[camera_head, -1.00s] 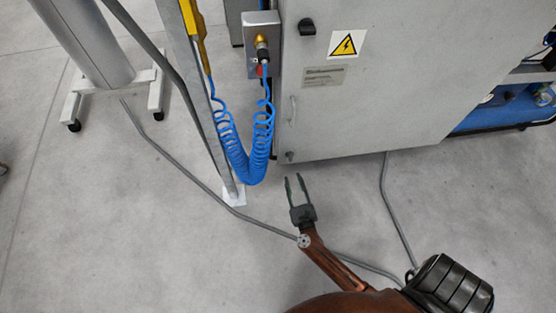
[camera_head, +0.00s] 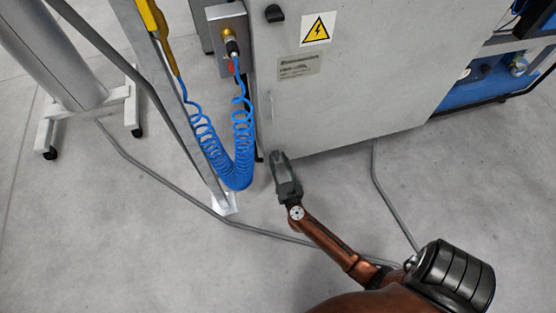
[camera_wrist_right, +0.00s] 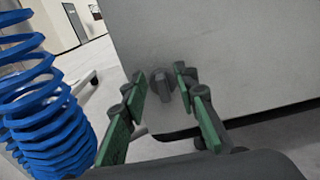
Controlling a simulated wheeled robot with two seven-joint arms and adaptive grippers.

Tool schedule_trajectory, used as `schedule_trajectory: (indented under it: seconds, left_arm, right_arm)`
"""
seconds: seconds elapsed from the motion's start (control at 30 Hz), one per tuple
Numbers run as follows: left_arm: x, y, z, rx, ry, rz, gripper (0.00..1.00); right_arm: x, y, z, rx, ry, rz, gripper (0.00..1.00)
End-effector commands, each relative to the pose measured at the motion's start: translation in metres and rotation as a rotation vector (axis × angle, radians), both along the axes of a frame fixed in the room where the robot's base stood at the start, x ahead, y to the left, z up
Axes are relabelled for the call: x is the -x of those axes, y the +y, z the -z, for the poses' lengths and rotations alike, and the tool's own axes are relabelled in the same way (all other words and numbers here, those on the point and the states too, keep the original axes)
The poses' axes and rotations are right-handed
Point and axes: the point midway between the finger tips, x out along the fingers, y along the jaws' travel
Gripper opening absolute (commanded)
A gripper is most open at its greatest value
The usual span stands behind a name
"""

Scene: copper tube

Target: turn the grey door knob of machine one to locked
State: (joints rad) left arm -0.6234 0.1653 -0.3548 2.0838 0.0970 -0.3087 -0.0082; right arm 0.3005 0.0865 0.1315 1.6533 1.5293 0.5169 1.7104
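The grey door knob (camera_wrist_right: 161,86) sits on the lower corner of the pale grey cabinet door (camera_head: 350,90) of the machine. In the right wrist view its raised grip stands nearly upright, slightly tilted. My right gripper (camera_wrist_right: 160,76) is open, with one green-padded finger on each side of the knob. Whether the fingers touch it I cannot tell. In the head view the right gripper (camera_head: 279,159) reaches up to the door's lower left corner and hides most or all of the knob. My left gripper is not in view.
A coiled blue hose (camera_head: 236,150) hangs just left of the door beside a metal post (camera_head: 180,100). A dark upper knob (camera_head: 274,13) and a thin handle (camera_head: 270,107) are on the door. Grey cables (camera_head: 388,190) lie on the floor. The front floor is mostly clear.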

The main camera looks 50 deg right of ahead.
Motion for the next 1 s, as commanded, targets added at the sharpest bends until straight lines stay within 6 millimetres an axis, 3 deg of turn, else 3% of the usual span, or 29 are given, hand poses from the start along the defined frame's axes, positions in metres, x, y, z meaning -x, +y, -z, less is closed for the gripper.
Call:
schedule_trajectory:
  seconds: [0.17,0.53,1.0]
  left_arm:
    - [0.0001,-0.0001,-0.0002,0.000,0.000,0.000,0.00]
    - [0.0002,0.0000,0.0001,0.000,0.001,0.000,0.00]
    - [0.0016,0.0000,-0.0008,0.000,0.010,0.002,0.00]
  right_arm:
    - [-0.0001,0.0003,-0.0004,0.000,0.000,-0.001,0.26]
    - [0.0004,0.0001,-0.0003,0.000,0.000,0.000,0.01]
    - [0.0005,0.0002,-0.0008,0.020,0.013,0.001,0.00]
